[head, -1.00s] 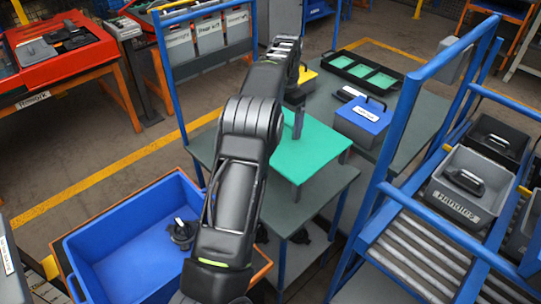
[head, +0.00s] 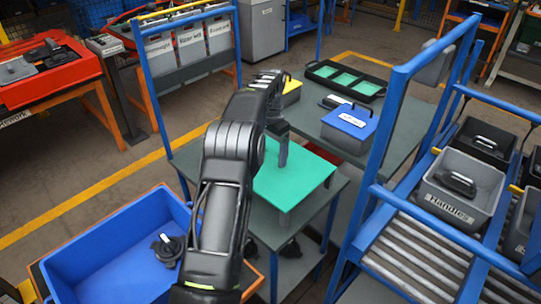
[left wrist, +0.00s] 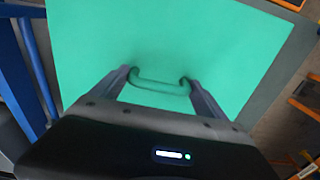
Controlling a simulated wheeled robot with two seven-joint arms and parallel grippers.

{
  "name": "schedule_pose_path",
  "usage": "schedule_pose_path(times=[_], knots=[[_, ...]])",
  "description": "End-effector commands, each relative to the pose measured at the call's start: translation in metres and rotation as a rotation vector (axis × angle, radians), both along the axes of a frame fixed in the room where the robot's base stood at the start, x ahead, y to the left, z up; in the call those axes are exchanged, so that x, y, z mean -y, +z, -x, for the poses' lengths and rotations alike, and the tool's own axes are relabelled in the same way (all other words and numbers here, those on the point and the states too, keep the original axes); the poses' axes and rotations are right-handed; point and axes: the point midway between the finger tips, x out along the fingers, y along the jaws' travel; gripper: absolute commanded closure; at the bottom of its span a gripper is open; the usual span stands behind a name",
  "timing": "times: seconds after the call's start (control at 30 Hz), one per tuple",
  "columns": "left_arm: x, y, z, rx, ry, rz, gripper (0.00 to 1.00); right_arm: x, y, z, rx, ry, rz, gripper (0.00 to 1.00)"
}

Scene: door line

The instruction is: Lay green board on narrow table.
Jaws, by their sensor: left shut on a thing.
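The flat green board (head: 290,186) is level over the grey narrow table (head: 334,194) with blue legs. It also fills most of the left wrist view (left wrist: 100,45). My left gripper (head: 283,160) is above the board, fingers pointing down. Grey posts show below the board's near and right corners. I cannot tell whether the board touches the tabletop. My left forearm hides part of the table's left side. My right gripper is not in view.
Behind the board, a larger grey table (head: 392,118) holds a blue box (head: 349,128), a yellow-topped box (head: 290,92) and a black tray (head: 345,78). A blue bin (head: 110,262) stands at lower left. A blue frame post (head: 388,125) and roller rack (head: 425,262) stand to the right.

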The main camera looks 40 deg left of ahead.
Motion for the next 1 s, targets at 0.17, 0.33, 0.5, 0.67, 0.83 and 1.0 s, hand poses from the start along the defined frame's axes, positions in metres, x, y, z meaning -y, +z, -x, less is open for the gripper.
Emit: schedule_pose_path(times=[0.17, 0.33, 0.5, 0.67, 0.83, 1.0], knots=[[0.000, -0.016, 0.000, 0.001, 0.001, 0.000, 0.77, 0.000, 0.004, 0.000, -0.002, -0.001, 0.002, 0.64], [0.000, -0.017, 0.000, 0.003, 0.001, -0.001, 0.77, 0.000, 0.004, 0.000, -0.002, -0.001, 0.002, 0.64], [0.000, -0.020, 0.000, 0.002, 0.001, -0.001, 0.77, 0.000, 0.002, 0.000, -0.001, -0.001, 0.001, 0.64], [0.000, -0.020, 0.000, 0.001, 0.000, 0.000, 0.04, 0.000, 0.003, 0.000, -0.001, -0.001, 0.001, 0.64], [0.000, -0.020, 0.000, 0.001, 0.000, 0.000, 0.00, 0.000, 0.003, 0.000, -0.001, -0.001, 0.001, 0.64], [0.000, -0.018, 0.000, 0.001, 0.000, 0.000, 0.00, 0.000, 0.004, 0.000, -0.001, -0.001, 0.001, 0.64]])
